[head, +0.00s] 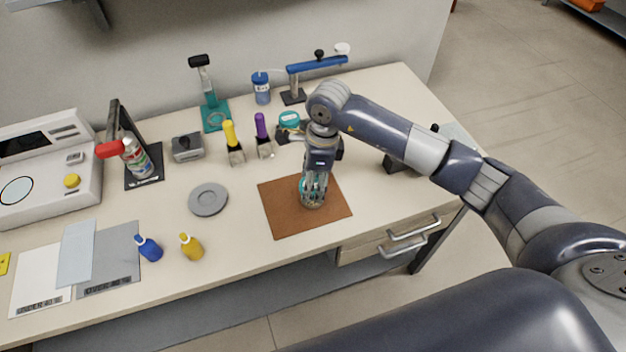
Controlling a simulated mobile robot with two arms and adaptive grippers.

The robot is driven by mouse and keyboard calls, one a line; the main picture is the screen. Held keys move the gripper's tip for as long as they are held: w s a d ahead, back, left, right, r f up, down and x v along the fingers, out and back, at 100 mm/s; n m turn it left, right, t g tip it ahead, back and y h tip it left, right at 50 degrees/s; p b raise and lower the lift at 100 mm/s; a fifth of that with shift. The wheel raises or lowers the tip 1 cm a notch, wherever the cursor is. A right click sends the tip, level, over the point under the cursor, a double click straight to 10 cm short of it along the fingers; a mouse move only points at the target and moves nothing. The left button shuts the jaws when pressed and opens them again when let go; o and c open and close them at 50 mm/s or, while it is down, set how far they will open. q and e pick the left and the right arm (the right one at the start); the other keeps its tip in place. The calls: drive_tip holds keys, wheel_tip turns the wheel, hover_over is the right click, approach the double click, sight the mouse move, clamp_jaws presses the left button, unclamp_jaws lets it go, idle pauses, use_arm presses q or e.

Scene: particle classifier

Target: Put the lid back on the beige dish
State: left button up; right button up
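My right gripper (313,190) points down over the brown mat (283,222), at a small round object (312,202) with beige and teal tones. This may be the beige dish; the fingers cover most of it. I cannot tell whether the fingers are closed on it or just around it. A flat grey round disc (208,199) with a raised centre lies on the table left of the mat; I cannot tell whether it is the lid. A teal-topped container (289,119) stands behind the gripper, partly hidden by my arm. My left gripper is not in view.
Yellow (232,143) and purple (263,135) handled tools stand behind the mat. A blue-armed stand (316,64) is at the back. The table between disc and mat is clear.

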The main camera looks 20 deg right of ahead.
drive_tip(key=shift+f+b, duration=0.35)
drive_tip(key=shift+f, duration=0.05)
drive_tip(key=o, duration=1.1)
drive_tip(key=shift+r, duration=0.15)
